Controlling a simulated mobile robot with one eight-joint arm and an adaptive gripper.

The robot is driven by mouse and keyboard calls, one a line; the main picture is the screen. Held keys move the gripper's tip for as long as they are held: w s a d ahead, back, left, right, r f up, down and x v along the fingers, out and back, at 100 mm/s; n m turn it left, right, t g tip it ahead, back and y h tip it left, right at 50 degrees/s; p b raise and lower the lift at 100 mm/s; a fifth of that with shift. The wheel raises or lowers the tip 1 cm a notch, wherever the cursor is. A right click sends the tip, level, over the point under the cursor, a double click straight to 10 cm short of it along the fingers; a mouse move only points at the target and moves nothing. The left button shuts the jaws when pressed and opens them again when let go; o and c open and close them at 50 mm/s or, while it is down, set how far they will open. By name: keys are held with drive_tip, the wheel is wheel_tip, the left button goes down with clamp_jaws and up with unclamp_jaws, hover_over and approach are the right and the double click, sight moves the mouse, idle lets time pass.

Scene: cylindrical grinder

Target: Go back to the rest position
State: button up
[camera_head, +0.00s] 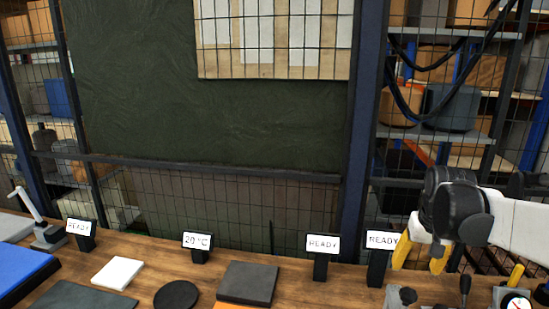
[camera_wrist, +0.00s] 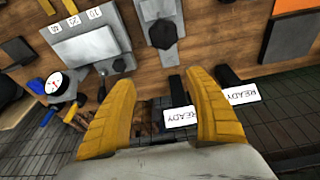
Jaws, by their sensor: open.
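My gripper (camera_head: 420,256) is at the right of the head view, its yellow fingers pointing down near the back edge of the bench. In the wrist view my gripper (camera_wrist: 165,105) shows two yellow fingers spread well apart with nothing held between them. A white sign reading READY (camera_wrist: 181,118) shows between the fingers, close to the right one; I cannot tell whether they touch. In the head view this sign (camera_head: 382,240) stands just left of my fingers. My black wrist joint and white arm link reach in from the right edge.
A dial gauge (camera_head: 515,304) sits at the lower right. A wire mesh fence (camera_head: 240,205) stands behind the bench.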

drive_tip(key=s+a+f+n+t+y, duration=0.1)
drive_tip(key=s+a+n+t, duration=0.2)
drive_tip(key=s+a, duration=1.3)
drive_tip(key=shift+a+t, duration=0.8)
drive_tip(key=shift+a, duration=0.15)
drive_tip(key=shift+d, duration=0.15)
